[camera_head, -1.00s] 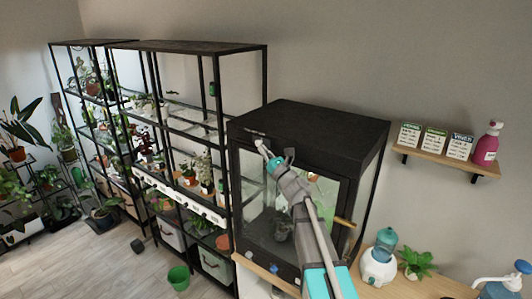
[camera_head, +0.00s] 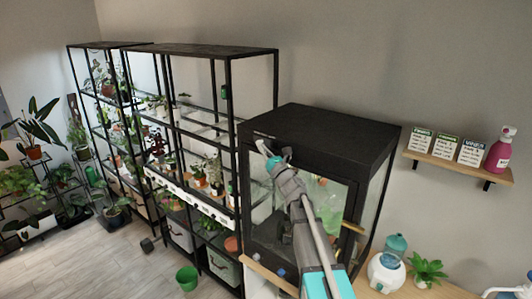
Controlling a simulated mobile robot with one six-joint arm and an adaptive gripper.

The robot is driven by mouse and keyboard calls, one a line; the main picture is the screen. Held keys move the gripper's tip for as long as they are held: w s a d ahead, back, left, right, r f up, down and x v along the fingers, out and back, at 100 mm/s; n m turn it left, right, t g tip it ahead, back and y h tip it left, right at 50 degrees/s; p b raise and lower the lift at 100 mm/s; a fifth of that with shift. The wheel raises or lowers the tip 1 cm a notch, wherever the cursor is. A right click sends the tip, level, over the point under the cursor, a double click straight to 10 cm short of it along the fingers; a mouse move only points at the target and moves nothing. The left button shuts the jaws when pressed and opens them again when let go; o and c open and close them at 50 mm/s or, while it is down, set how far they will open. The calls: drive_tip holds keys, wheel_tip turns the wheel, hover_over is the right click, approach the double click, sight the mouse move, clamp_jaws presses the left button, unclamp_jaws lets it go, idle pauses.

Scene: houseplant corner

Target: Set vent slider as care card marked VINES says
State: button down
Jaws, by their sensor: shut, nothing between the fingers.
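A black cabinet (camera_head: 330,129) with glass panes stands on the bench at the centre. A thin pale strip, probably the vent slider (camera_head: 263,135), shows along the top edge of its front; its setting is too small to read. My gripper (camera_head: 262,147) is shut and empty just below this strip, and I cannot tell whether it touches it. My arm covers part of the cabinet front.
A pink bottle (camera_head: 498,152) stands beside the cards on the wooden shelf (camera_head: 450,164). A blue-and-white dispenser (camera_head: 388,265) and a small plant (camera_head: 427,269) stand on the bench at right. Plant racks (camera_head: 200,49) fill the left. A green bucket (camera_head: 187,278) is on the floor.

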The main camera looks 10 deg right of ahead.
drive_tip(key=shift+w+a, duration=1.1)
drive_tip(key=shift+w, duration=0.15)
drive_tip(key=shift+r, duration=0.1)
drive_tip(key=shift+d, duration=0.1)
drive_tip(key=b+v, duration=0.6)
drive_tip(key=v, duration=0.8)
drive_tip(key=shift+s+f, duration=0.2)
drive_tip(key=shift+f, duration=0.05)
